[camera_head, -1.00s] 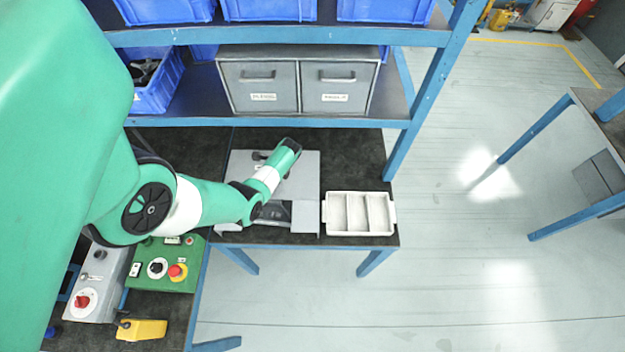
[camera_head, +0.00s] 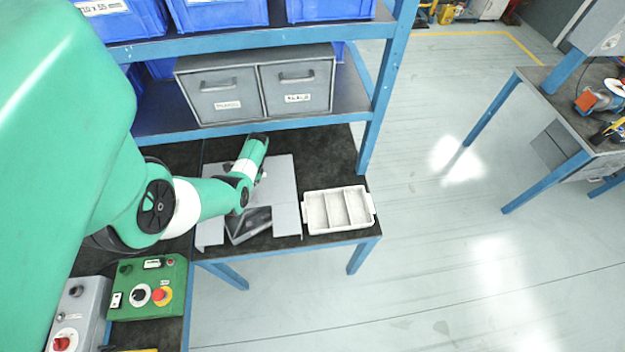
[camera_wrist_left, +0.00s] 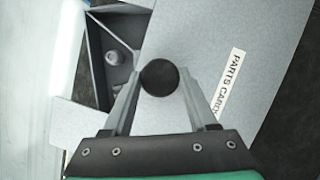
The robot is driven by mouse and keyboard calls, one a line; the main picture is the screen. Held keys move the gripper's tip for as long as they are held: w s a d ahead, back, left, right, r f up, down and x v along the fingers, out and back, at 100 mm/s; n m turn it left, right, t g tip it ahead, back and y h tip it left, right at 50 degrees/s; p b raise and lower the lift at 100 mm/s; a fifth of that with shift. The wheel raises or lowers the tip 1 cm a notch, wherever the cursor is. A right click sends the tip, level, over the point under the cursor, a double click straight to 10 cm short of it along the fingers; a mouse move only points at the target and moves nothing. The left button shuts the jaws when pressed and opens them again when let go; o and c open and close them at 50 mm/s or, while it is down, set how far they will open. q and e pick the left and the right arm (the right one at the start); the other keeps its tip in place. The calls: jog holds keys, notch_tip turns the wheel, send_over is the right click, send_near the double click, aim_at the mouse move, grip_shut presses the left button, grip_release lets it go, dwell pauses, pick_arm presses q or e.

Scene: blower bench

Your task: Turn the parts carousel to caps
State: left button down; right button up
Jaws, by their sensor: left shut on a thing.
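The parts carousel has a flat grey cover (camera_head: 284,190) on the dark bench, and its label starts "PARTS CAR" in the left wrist view (camera_wrist_left: 230,85). My left gripper (camera_wrist_left: 160,88) is shut on its round black knob (camera_wrist_left: 159,76), one finger on each side. A wedge-shaped opening (camera_wrist_left: 97,68) in the cover, left of the knob, shows a small grey metal part (camera_wrist_left: 115,57) inside a compartment. The opening also shows in the head view (camera_head: 249,224). There my arm hides the knob and fingertips. My right gripper is in neither view.
A white three-compartment tray (camera_head: 338,231) stands right of the carousel. Grey drawers (camera_head: 254,85) and blue bins (camera_head: 218,12) sit on shelves behind. A green control box (camera_head: 147,287) with a red button is at front left. Open floor lies to the right.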

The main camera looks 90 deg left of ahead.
pick_arm(q)
jog(key=shift+n, duration=0.5)
dwell(0.3)
jog(key=shift+c, duration=1)
grip_release()
jog(key=shift+r, duration=0.1)
jog(key=p+v, duration=0.1)
jog(key=v, duration=0.6)
jog(key=shift+a+r+p, duration=0.15)
jog(key=shift+a+p, duration=0.05)
jog(key=shift+p, duration=0.2)
